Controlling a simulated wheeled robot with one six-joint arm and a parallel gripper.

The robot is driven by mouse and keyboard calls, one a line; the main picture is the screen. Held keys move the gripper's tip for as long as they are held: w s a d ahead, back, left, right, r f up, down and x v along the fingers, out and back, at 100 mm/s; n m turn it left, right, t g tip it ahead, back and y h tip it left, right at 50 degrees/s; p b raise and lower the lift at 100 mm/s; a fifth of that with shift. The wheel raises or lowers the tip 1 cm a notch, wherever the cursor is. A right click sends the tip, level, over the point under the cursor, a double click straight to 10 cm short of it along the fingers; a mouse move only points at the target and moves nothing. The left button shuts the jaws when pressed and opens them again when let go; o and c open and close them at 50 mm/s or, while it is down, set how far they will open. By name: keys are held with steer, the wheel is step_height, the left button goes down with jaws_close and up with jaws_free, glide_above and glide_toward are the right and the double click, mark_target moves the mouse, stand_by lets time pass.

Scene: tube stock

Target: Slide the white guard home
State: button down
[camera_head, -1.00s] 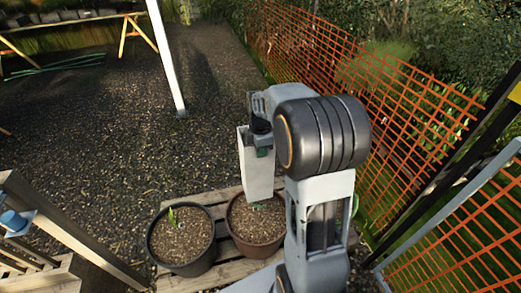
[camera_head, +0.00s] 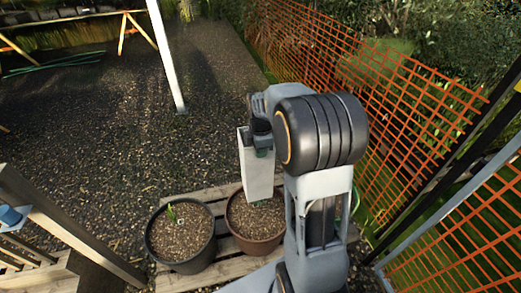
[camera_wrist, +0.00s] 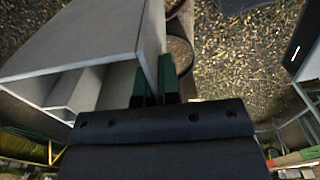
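The white guard (camera_head: 256,175) is a tall, square, open-topped tube. It stands nearly upright, with its lower end over the soil of the brown pot (camera_head: 254,245). A bit of green shows at its lower end; I cannot tell whether the guard is around the plant or resting on the soil. In the wrist view the guard (camera_wrist: 85,45) fills the left side, with an inner partition visible. My gripper (camera_wrist: 153,85) has its green-tipped fingers on either side of one guard wall, close against it. In the head view my gripper (camera_head: 262,150) is at the guard's top right.
A black pot (camera_head: 180,262) with a small seedling (camera_head: 172,213) stands left of the brown pot on a wooden pallet (camera_head: 180,283). Orange mesh fencing (camera_head: 400,110) runs along the right. A white post (camera_head: 167,60) stands behind. Open gravel (camera_head: 90,130) lies at the left.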

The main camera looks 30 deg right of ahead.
mark_target(261, 160)
steer(key=shift+f+b, duration=1.3)
steer(key=shift+f, duration=1.05)
steer(key=shift+f+b, duration=2.35)
steer(key=shift+f, duration=1.4)
steer(key=shift+f+b, duration=2)
steer(key=shift+f, duration=1)
steer(key=c, duration=1.2)
jaws_free()
steer(key=shift+c, duration=0.2)
steer(key=shift+r, duration=0.1)
step_height(261, 160, up, 14)
steer(key=p, duration=0.3)
steer(key=shift+f, duration=0.2)
